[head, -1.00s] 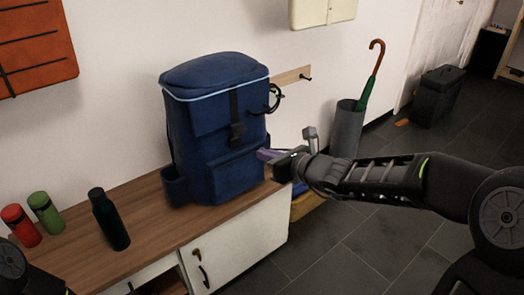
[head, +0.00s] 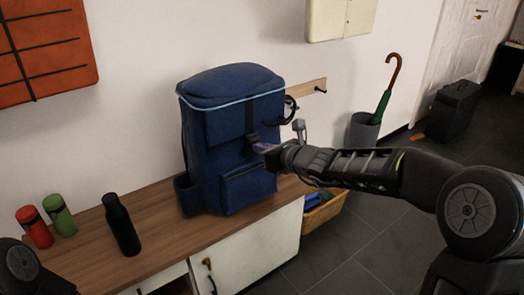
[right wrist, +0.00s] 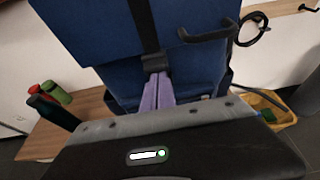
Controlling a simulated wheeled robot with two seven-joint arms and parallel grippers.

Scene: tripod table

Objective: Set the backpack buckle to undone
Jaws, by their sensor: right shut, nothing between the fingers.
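A blue backpack (head: 222,125) stands upright on the wooden bench top. A black strap (head: 250,112) runs down its front to a dark buckle (right wrist: 156,64), which shows best in the right wrist view. My right gripper (head: 260,147) is shut and empty, its purple fingers pointing at the buckle. In the right wrist view the fingertips (right wrist: 158,78) are right at the buckle's lower edge; I cannot tell whether they touch it. In the head view the gripper partly hides the buckle. Whether the buckle is fastened is not clear. My left gripper is out of view.
The bench (head: 160,236) also holds a dark bottle (head: 122,226), a red can (head: 35,227) and a green can (head: 60,215) at left. A yellow crate (head: 322,212) stands beside the bench. An umbrella stand (head: 362,131) is behind my right arm.

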